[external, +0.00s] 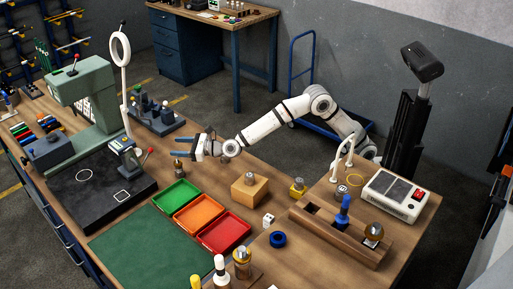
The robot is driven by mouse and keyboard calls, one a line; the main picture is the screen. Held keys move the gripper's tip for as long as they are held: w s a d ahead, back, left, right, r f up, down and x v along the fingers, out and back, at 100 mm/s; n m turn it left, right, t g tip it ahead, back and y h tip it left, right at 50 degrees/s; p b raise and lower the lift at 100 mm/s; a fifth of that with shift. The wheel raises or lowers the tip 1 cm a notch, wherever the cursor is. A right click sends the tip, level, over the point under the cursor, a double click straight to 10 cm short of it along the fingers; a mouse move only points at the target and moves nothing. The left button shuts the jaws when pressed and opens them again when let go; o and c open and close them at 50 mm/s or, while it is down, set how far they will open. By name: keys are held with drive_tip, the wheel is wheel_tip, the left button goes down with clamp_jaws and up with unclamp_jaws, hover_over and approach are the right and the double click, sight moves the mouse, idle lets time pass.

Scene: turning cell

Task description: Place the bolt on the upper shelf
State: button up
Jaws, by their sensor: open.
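My gripper (182,146) is open and empty. It is held above the workbench, with its fingers pointing left. A small brass-and-dark piece (179,168) stands on the bench just below and in front of the fingers, apart from them. A silver bolt-like piece (249,178) stands upright on a wooden block (243,193) right of the trays. Another small metal piece sits on a yellow base (298,187). I cannot tell which of these is the bolt. No upper shelf can be made out for certain.
Green (176,196), orange (199,214) and red (223,233) trays lie in the middle of the bench. A green press (95,95) and ring lamp (120,49) stand at left. A wooden rack (330,233) and white device (395,195) are at right. The green mat (150,250) is clear.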

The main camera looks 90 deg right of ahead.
sight(181, 162)
drive_tip(key=shift+w+f+m+h, duration=0.3)
drive_tip(key=shift+w+f+m, duration=0.15)
drive_tip(key=shift+f+m, duration=0.45)
wheel_tip(181, 162, down, 2)
drive_tip(key=shift+f, duration=0.2)
wheel_tip(181, 162, down, 4)
drive_tip(key=shift+f, duration=0.25)
drive_tip(key=shift+w+d+r+p, duration=0.15)
drive_tip(key=shift+w+p, duration=0.1)
drive_tip(key=shift+w, duration=0.5)
drive_tip(key=shift+w+d+r+p, duration=0.15)
drive_tip(key=shift+w+p, duration=0.1)
drive_tip(key=shift+w, duration=0.45)
